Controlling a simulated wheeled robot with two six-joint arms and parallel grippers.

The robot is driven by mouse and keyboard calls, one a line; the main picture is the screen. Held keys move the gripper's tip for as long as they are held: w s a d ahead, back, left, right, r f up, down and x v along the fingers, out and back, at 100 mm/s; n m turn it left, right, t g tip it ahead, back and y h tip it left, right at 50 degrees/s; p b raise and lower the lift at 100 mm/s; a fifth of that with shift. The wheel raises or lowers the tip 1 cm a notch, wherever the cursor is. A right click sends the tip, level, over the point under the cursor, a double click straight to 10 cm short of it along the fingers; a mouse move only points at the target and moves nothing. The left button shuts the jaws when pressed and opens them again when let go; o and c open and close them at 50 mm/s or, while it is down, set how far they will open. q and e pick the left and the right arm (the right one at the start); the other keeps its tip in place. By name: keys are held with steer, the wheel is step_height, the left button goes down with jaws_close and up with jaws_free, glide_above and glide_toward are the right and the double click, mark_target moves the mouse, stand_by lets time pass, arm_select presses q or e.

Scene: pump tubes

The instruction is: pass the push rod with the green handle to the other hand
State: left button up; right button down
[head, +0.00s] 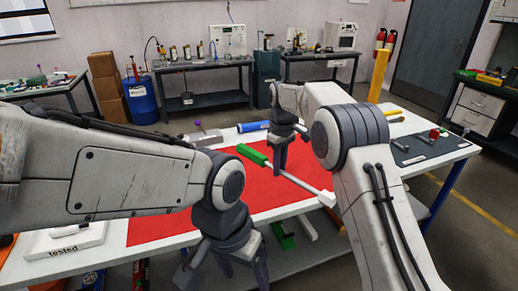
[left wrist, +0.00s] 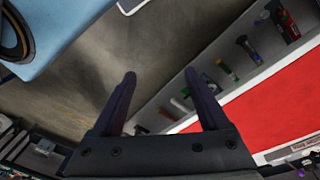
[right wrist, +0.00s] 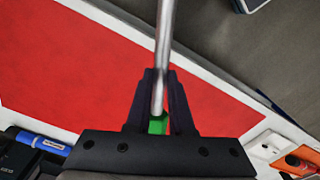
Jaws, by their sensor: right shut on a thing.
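The push rod has a green handle (head: 252,154), a thin metal shaft (head: 300,182) and a white end (head: 327,198). My right gripper (head: 280,160) is shut on it near the handle and holds it over the red mat (head: 150,225). In the right wrist view the shaft (right wrist: 165,40) runs between the fingers, with some of the green handle (right wrist: 157,124) showing behind them. My left gripper (head: 228,275) is low by the table's front edge, apart from the rod. In the left wrist view its fingers (left wrist: 160,78) are spread and empty.
A blue tube (head: 254,126) lies at the mat's far edge. A dark mat (head: 425,147) with small parts is at the right of the table. A "tested" tray (head: 65,240) sits at the left front. A lower shelf (left wrist: 240,85) holds several tools.

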arm_select(q)
steer(key=w+d+r+n+t+h, duration=0.1)
steer(key=w+r+n, duration=0.15)
steer(key=w, duration=0.45)
steer(key=w+d+r+n, duration=0.1)
steer(key=w+d+n, duration=0.15)
steer(key=w, duration=0.45)
steer(key=n+t+h, duration=0.2)
steer(key=n+t, duration=0.1)
steer(key=n, duration=0.6)
glide_toward(261, 159)
steer(key=x, duration=1)
steer(key=shift+d+f, duration=0.1)
jaws_close()
arm_select(e)
steer(key=c, duration=0.7)
jaws_free()
